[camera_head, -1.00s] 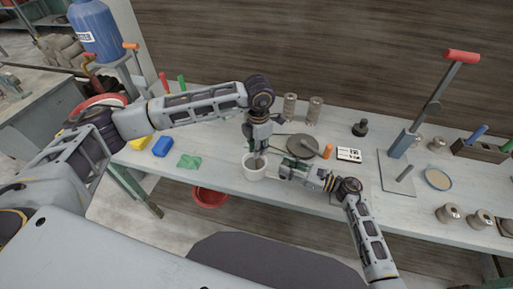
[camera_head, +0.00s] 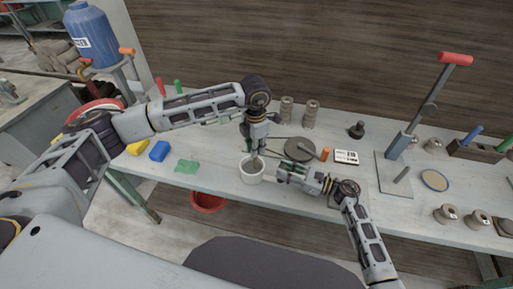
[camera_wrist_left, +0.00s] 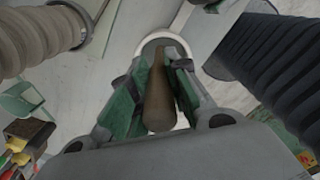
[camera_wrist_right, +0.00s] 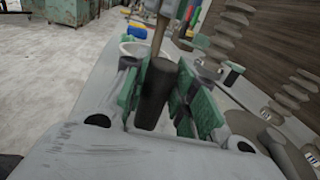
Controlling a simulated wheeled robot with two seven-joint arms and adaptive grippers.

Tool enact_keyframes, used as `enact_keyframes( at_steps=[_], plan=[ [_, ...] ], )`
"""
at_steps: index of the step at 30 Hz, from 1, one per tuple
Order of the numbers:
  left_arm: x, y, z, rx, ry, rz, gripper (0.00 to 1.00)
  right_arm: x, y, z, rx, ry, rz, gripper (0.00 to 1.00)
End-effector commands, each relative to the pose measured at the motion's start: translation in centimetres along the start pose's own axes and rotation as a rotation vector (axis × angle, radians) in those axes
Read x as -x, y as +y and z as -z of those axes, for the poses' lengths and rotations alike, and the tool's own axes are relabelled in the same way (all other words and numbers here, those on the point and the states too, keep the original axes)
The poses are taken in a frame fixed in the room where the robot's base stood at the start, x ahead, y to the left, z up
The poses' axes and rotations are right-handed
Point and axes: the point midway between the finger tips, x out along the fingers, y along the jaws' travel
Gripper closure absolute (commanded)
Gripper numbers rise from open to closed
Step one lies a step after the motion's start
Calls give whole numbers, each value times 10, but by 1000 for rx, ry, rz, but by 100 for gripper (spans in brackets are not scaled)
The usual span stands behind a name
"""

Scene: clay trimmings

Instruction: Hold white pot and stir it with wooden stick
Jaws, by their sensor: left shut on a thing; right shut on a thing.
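The white pot (camera_head: 251,177) stands on the pale workbench, upright. Its rim also shows in the left wrist view (camera_wrist_left: 143,58) and behind the fingers in the right wrist view (camera_wrist_right: 126,50). My left gripper (camera_head: 254,150) is above the pot and shut on the wooden stick (camera_wrist_left: 160,95), whose lower end reaches inside the pot's opening. My right gripper (camera_head: 279,173) is right of the pot, shut on a dark cylindrical handle (camera_wrist_right: 155,95) that appears to belong to the pot. The stick's tip and the pot's contents are hard to see.
A blue block (camera_head: 159,151) and green cloth (camera_head: 187,166) lie left of the pot. A red bowl (camera_head: 208,201) is below the bench's front edge.

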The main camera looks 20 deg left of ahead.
Motion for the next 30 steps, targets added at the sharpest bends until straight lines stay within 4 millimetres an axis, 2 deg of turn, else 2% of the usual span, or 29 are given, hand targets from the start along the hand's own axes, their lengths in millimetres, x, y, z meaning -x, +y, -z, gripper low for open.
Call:
enact_keyframes(
  at_steps=[6, 17, 30],
  plan=[
    [0, 12, 3, 2, 0, -1, 99, 0, 0, 0, 0, 0, 0, 100],
    [0, 13, 4, 0, 0, -1, 99, 0, 0, 0, 0, 0, 0, 100],
    [0, 17, 21, 0, 1, -1, 99, 0, 0, 0, 0, 0, 0, 100]
  ],
)
